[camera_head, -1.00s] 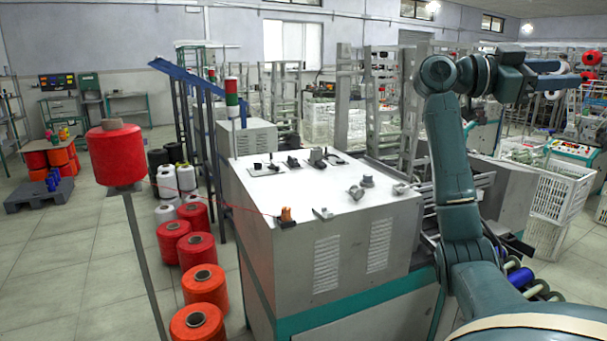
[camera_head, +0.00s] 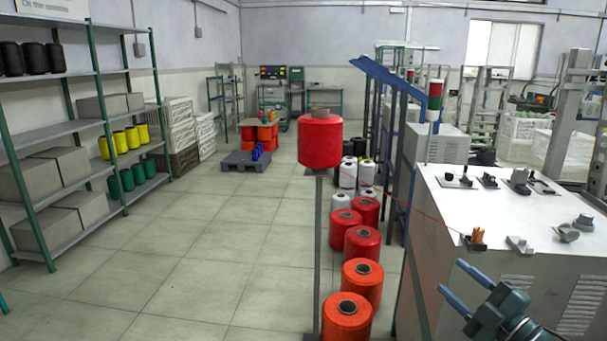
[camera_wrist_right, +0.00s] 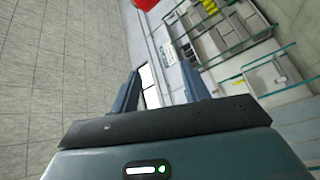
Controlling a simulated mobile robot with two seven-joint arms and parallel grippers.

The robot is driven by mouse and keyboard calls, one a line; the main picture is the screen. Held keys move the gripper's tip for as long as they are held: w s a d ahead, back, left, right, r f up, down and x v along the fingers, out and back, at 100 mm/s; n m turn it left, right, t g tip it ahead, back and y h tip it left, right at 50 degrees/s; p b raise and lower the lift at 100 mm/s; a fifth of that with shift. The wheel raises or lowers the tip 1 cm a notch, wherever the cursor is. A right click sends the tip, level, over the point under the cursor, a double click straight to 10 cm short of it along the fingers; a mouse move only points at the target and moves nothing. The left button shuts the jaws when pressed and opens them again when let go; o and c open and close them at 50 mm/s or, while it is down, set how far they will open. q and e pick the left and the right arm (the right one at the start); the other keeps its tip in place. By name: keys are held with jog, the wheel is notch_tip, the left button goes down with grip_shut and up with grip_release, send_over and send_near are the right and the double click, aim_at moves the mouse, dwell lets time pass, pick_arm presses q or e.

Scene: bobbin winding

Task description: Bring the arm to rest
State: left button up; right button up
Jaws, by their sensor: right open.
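My right gripper (camera_head: 450,276) shows at the lower right of the head view, in front of the grey winding machine (camera_head: 490,209). Its two blue fingers are apart, point up and to the left, and hold nothing. In the right wrist view the gripper (camera_wrist_right: 160,72) is also open, with tiled floor and shelving beyond the fingers. Most of my right arm is outside the head view. My left gripper is not in view.
A red thread cone (camera_head: 320,142) stands on a pole at the centre, its thread running to the machine. Several red and orange cones (camera_head: 362,285) stand along the machine's left side. Green-posted shelves (camera_head: 66,139) are at left. The tiled floor (camera_head: 190,255) between is clear.

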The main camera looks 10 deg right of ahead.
jog(key=s+a+f+m+g+h, duration=0.1)
jog(key=s+f+m+g+h, duration=0.3)
jog(key=s+f, duration=0.8)
jog(key=s+a+f+m+g+h, duration=0.15)
jog(key=s+f+g, duration=0.6)
jog(key=f, duration=0.85)
jog(key=s+a+m+t+y, duration=0.1)
jog(key=a+m+t, duration=0.2)
jog(key=a+m, duration=0.5)
jog(key=a, duration=0.9)
jog(key=shift+f+m, duration=0.2)
jog(key=shift+m, duration=0.15)
jog(key=shift+s+a, duration=0.1)
